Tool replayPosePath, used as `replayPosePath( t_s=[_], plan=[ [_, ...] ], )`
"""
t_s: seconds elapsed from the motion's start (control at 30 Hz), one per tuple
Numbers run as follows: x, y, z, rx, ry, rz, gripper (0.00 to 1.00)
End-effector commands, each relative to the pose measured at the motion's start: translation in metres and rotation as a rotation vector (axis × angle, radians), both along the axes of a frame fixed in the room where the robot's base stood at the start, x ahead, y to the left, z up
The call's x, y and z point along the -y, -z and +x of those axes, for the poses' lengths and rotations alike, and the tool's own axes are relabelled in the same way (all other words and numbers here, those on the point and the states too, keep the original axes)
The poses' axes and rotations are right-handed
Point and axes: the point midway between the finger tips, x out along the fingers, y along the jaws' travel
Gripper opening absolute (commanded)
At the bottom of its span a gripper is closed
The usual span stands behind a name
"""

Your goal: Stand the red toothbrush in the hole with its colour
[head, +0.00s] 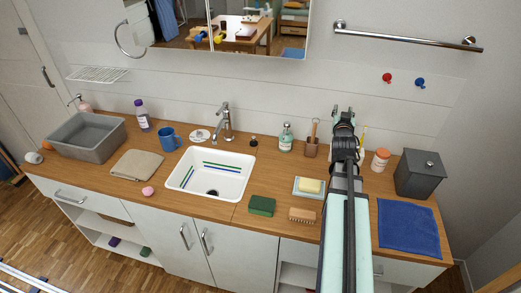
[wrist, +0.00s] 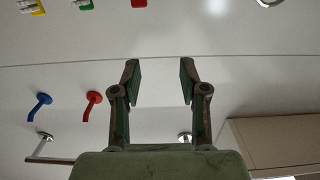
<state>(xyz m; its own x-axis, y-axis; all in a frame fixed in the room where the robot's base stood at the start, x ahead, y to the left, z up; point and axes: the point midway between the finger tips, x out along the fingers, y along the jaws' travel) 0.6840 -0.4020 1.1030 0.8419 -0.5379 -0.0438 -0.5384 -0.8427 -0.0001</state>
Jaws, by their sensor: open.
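My gripper (head: 345,116) is raised above the back of the counter; in the wrist view its two fingers (wrist: 160,82) are apart with nothing between them. At the top edge of the wrist view is a small red piece (wrist: 138,3), probably the red toothbrush's tip, cut off by the frame. It is apart from the fingers. Beside it are a green brush head (wrist: 86,4) and a yellow one (wrist: 32,6), both with white bristles. In the head view a yellow brush (head: 364,133) stands upright just right of my gripper. My arm hides the holder, its holes and the red brush there.
A brown cup (head: 311,147) and a mint bottle (head: 286,137) stand left of my arm. An orange-white jar (head: 380,160) and a dark grey box (head: 419,174) stand right. A soap dish (head: 309,187) is in front. Red (head: 387,77) and blue (head: 420,83) hooks are on the wall.

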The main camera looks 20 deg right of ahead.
Motion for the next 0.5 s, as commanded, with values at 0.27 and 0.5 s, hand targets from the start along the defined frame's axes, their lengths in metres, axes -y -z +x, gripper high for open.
replayPosePath(
  t_s=[0.27,0.5],
  plan=[
    [-0.015,-0.003,0.015,-0.054,-0.008,0.034,0.43],
    [-0.038,-0.003,0.032,-0.145,-0.015,0.091,0.43]
  ],
)
